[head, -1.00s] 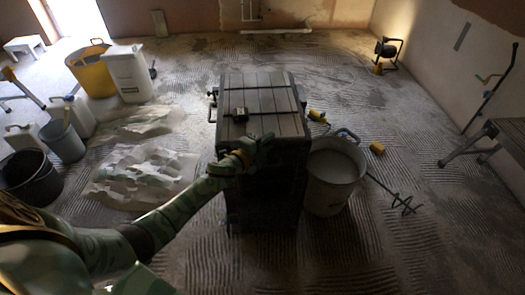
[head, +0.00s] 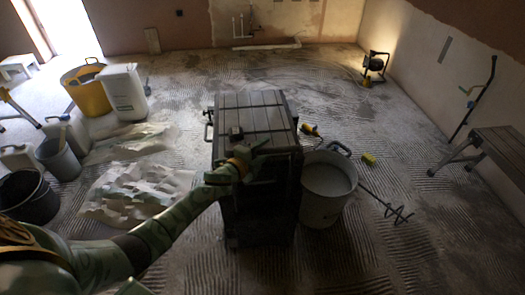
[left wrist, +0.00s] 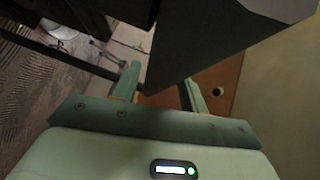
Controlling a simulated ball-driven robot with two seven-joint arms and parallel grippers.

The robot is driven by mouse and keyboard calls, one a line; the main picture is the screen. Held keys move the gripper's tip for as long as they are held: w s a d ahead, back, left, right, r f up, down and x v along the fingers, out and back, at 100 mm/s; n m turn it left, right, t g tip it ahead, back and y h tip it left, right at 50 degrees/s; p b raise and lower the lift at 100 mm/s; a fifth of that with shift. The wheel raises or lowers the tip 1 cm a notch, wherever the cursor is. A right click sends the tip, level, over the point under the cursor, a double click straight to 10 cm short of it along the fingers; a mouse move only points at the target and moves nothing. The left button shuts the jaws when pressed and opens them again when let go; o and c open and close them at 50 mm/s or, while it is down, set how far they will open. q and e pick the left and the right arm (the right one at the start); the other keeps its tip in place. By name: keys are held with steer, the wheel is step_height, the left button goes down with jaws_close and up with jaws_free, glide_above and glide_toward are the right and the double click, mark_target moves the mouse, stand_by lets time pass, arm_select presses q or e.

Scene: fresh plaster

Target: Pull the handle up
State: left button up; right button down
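A tall dark chest (head: 255,105) with a slatted top stands upright in the middle of the head view. A small bar handle (head: 208,128) shows on its left side. A dark bar (head: 282,152) runs along its front upper edge, partly behind my gripper. My left gripper (head: 256,154) is at this front top edge. In the left wrist view my left gripper (left wrist: 160,84) has its fingers apart, with a grey angular panel (left wrist: 205,45) beyond and partly between them. I cannot tell whether the fingers touch the bar. My right gripper is out of view.
A grey bucket (head: 325,190) stands close to the chest's right, with a mixing whisk (head: 393,212) beside it. Crumpled sheeting (head: 135,190), a yellow tub (head: 85,92) and white containers (head: 124,92) lie left. A trestle bench (head: 490,150) is at right.

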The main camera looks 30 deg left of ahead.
arm_select(q)
steer(key=shift+s, duration=0.35)
steer(key=p+v, duration=0.3)
steer(key=v, duration=1.2)
steer(key=shift+s+p, duration=0.35)
steer(key=s+a+f+n+g+y, duration=0.1)
steer(key=s+f+n+g, duration=0.3)
steer(key=f, duration=0.5)
steer(key=s+a+f+n+g+y, duration=0.1)
steer(key=s+f+n+y, duration=0.15)
steer(key=s+f, duration=0.5)
steer(key=s+a+f+n+g+y, duration=0.1)
steer(key=s+a+f+n+g, duration=0.15)
steer(key=s+f+n, duration=0.45)
steer(key=s+d+f+g, duration=0.2)
steer(key=s+d+f, duration=0.1)
steer(key=s, duration=0.6)
steer(key=s+d+f+n+g, duration=0.1)
steer(key=s+d+f+g, duration=0.2)
steer(key=s+f, duration=0.3)
steer(key=s+d+f+g+h, duration=0.1)
steer(key=s+d+f+g, duration=0.2)
steer(key=s, duration=0.9)
steer(key=shift+d+f, duration=0.75)
steer(key=shift+d, duration=0.45)
